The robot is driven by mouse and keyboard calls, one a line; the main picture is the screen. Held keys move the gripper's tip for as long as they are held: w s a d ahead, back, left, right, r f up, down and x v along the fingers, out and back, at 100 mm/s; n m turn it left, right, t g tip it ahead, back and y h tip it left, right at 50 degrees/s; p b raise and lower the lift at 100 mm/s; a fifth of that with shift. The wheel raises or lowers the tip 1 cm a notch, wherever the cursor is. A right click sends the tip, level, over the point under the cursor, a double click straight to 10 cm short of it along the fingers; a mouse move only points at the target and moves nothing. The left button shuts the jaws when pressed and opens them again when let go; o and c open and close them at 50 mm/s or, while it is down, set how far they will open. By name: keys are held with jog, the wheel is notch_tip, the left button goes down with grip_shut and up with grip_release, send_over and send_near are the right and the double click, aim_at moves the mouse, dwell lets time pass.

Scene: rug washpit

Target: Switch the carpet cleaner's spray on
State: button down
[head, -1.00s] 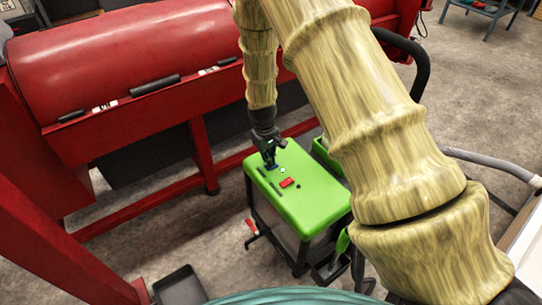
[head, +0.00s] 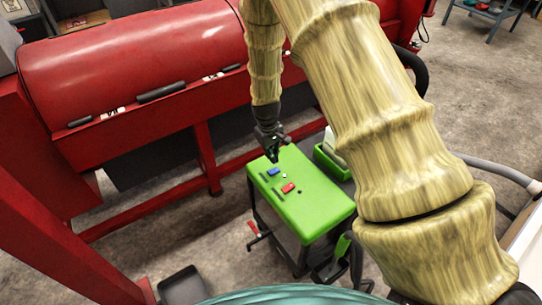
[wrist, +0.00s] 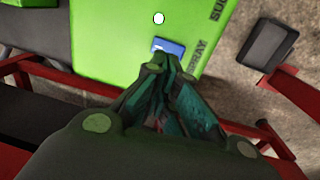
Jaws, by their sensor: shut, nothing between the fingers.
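The carpet cleaner (head: 318,205) is a boxy machine with a bright green top. On that top are a blue switch (head: 273,171), a red switch (head: 288,188), a small white round spot (head: 284,176) and dark slots. In the wrist view the blue switch (wrist: 168,46) lies beside lettering that reads SPRAY (wrist: 196,53), with the white spot (wrist: 158,18) near it. My gripper (head: 272,158) is shut and empty, just above the far edge of the green top. In the wrist view its fingertips (wrist: 168,64) are just short of the blue switch, seemingly apart from it.
A large red machine (head: 150,60) with a red frame stands behind the cleaner. A green-rimmed bin (head: 330,162) is beside the cleaner's right side. A dark tray (head: 182,286) lies on the floor at lower left.

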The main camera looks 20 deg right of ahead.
aim_at(274, 168)
notch_tip(274, 168, up, 9)
jog(key=d, duration=0.1)
jog(key=shift+w+d, duration=0.15)
jog(key=shift+r+p, duration=0.2)
jog(key=shift+p, duration=0.15)
